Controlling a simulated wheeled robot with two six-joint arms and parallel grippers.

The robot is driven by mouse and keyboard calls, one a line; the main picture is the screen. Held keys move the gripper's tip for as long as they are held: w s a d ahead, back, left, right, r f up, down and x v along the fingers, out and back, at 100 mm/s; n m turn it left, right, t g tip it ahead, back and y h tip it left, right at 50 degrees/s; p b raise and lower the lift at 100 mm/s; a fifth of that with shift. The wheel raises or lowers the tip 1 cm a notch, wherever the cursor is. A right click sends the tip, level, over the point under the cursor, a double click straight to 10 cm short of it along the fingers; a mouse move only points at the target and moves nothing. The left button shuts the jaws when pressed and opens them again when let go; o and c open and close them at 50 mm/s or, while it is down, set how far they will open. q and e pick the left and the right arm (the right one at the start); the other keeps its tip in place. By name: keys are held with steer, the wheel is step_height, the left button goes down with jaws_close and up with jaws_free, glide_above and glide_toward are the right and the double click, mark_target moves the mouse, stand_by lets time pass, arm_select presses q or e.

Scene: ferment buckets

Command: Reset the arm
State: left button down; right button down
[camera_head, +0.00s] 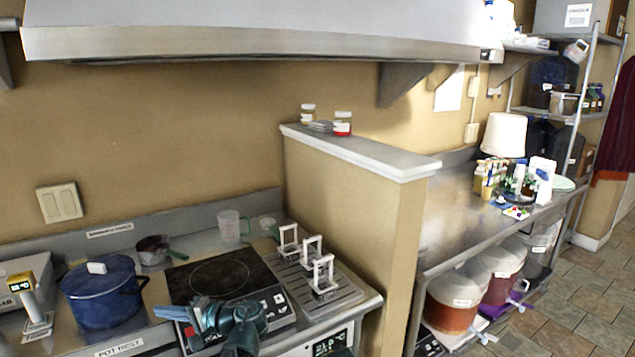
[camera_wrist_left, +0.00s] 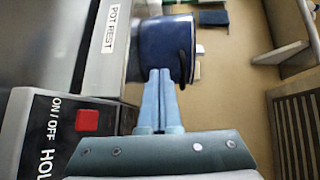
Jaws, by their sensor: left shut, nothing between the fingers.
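My left gripper (camera_head: 180,313) is in front of the black hot plate in the head view, its fingers pointing left. In the left wrist view its two light-blue fingers (camera_wrist_left: 158,100) are pressed together with nothing between them. The blue lidded pot (camera_head: 102,292) stands on the counter at the left, apart from the gripper. The wrist view shows the pot (camera_wrist_left: 165,48) beyond the fingertips. My right gripper is not in view.
The black hot plate (camera_head: 222,278) lies beside a drip tray (camera_head: 318,288) with several white stands. A thermometer-like yellow device (camera_head: 21,284) stands at the far left. A partition wall (camera_head: 350,230) rises at the right. The range hood (camera_head: 260,40) hangs above.

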arm_select(q)
steer(key=s+d+f+g+h+p, duration=0.1)
steer(key=s+d+f+h, duration=0.4)
steer(key=d, duration=0.4)
steer(key=s+d+f+m+g+h+p, duration=0.1)
steer(key=s+d+f+h, duration=0.4)
steer(key=d, duration=0.5)
steer(key=s+d+f+g+h+p, duration=0.1)
steer(key=s+d+f+h, duration=0.4)
steer(key=d, duration=0.5)
steer(key=shift+s+d+m+g+p, duration=0.2)
steer(key=shift+s+m+g+p, duration=0.15)
steer(key=shift+s, duration=0.6)
